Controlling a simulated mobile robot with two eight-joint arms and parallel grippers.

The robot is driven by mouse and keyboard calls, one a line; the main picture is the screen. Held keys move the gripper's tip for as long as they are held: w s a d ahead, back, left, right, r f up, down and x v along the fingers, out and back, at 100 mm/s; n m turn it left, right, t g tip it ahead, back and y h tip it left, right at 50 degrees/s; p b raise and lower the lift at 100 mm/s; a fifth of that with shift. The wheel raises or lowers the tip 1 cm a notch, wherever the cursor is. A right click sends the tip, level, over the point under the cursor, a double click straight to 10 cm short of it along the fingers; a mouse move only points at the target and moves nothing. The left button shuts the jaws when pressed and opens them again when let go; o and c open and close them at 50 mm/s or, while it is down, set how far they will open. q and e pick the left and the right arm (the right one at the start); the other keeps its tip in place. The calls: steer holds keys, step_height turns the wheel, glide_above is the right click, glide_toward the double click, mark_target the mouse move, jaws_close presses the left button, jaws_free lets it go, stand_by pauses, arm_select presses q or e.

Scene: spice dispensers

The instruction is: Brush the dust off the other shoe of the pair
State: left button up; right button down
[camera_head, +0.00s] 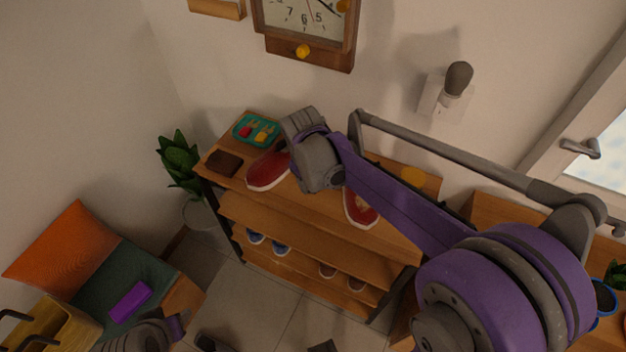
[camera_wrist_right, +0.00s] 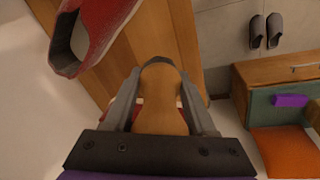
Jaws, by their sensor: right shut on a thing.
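Two red shoes with pale soles stand apart on the top board of a wooden shoe rack. The left shoe (camera_head: 266,170) is partly hidden by my right gripper. The right shoe (camera_head: 361,208) is partly behind my right arm and shows a paler patch on its upper; a red shoe (camera_wrist_right: 92,32) also shows in the wrist view. My right gripper (camera_wrist_right: 158,98) is shut on a brown wooden brush (camera_wrist_right: 160,112), with bits of red and white beneath it. Whether its bristles touch the left shoe is hidden. My left gripper (camera_head: 150,336) is low at the bottom left, its fingers unclear.
The rack (camera_head: 300,232) holds more shoes on lower shelves. A teal tray (camera_head: 257,130) and a dark brown block (camera_head: 223,163) lie at its left end. A plant (camera_head: 178,160) stands to its left. A bench carries an orange cushion (camera_head: 65,250) and a purple box (camera_head: 130,301).

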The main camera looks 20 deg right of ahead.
steer(key=shift+r, duration=0.2)
steer(key=shift+p+v, duration=0.9)
steer(key=shift+v, duration=0.65)
